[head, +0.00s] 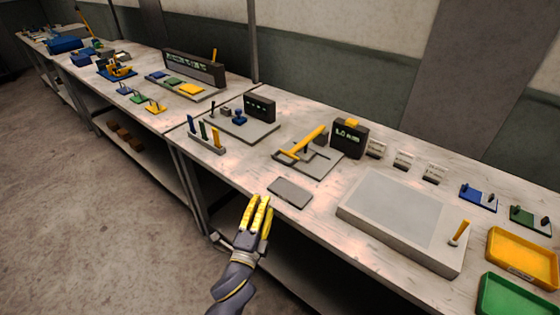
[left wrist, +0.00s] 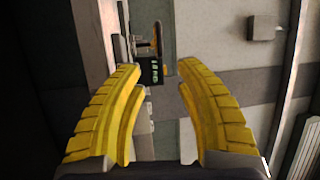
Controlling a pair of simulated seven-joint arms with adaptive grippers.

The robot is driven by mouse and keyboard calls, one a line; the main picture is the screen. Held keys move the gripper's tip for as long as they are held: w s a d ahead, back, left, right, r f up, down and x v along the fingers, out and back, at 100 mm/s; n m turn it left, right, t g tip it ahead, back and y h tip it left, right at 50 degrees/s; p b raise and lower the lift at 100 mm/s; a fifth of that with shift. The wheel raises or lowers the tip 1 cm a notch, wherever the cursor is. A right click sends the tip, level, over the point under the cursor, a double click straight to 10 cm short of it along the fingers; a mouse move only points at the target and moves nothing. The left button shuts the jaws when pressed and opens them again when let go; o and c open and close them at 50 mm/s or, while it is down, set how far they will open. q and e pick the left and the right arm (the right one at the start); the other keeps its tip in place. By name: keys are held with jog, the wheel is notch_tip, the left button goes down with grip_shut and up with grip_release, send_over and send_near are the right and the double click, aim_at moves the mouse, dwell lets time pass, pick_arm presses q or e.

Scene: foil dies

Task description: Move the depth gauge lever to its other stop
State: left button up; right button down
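The gauge (head: 310,158) is a grey plate on the bench with a long yellow lever (head: 305,143) lying slanted across it, its far end raised to the upper right. My left gripper (head: 262,200) is in front of the bench's front edge, well short of the lever. In the left wrist view its yellow fingers (left wrist: 160,72) stand apart with nothing between them. A dark box with green digits (left wrist: 152,72) shows beyond them. My right gripper is in neither view.
A grey flat pad (head: 290,193) lies near the front edge. A large grey plate (head: 400,220) with a short yellow lever (head: 460,232) is at right, beside yellow (head: 522,255) and green (head: 515,298) trays. A rack of coloured pegs (head: 206,138) stands left.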

aim_at(280, 160)
pick_arm(q)
jog(key=x, duration=1.7)
jog(key=shift+w+f, duration=0.15)
jog(key=shift+w, duration=0.1)
jog(key=shift+o, duration=0.4)
grip_shut()
